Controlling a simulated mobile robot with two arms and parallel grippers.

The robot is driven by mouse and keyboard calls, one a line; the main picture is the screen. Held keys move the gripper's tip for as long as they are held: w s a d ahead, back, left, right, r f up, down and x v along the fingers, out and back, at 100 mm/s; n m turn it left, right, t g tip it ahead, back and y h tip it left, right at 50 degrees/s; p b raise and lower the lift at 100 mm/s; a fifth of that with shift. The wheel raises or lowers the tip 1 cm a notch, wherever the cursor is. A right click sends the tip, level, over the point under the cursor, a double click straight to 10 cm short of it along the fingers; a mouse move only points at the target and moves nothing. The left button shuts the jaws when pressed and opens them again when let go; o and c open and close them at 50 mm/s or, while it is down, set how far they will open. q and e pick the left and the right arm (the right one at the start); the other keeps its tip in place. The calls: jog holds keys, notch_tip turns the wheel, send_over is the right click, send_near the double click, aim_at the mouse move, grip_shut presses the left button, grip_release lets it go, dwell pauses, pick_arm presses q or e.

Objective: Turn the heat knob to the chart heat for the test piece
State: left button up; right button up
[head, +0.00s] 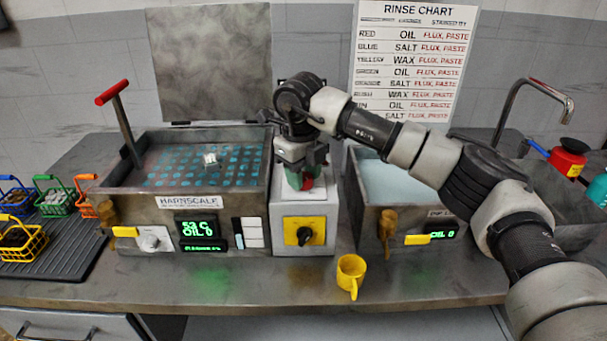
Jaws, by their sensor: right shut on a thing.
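My right gripper (301,166) is above the grey box between the two tanks, fingers pointing down. It is shut on a small green and red thing (304,183) at the box top, which the fingers partly hide. A black knob (304,235) on a yellow plate is on the box front, below the gripper and apart from it. A white knob (152,240) is on the left tank's front. The left tank's display (197,228) seems to read 53 C and OIL 0. A small pale piece (210,160) sits in the left tank. Which knob sets heat is unclear.
The rinse chart (414,62) lists colours with oil, salt or wax. The right tank (405,205) holds pale liquid. A yellow mug (351,274) stands near the bench's front edge. Coloured baskets (22,240) stand at left. A red-handled lever (120,120) rises by the left tank.

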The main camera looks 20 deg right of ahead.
jog(key=shift+r, duration=0.1)
dwell(0.4)
jog(key=o, duration=0.9)
jog(key=r, duration=0.3)
jog(key=r+b, duration=0.1)
jog(key=r, duration=0.6)
jog(key=shift+s+a+r, duration=0.1)
jog(key=shift+a+r, duration=0.15)
jog(key=shift+r, duration=0.1)
jog(key=shift+f, duration=0.1)
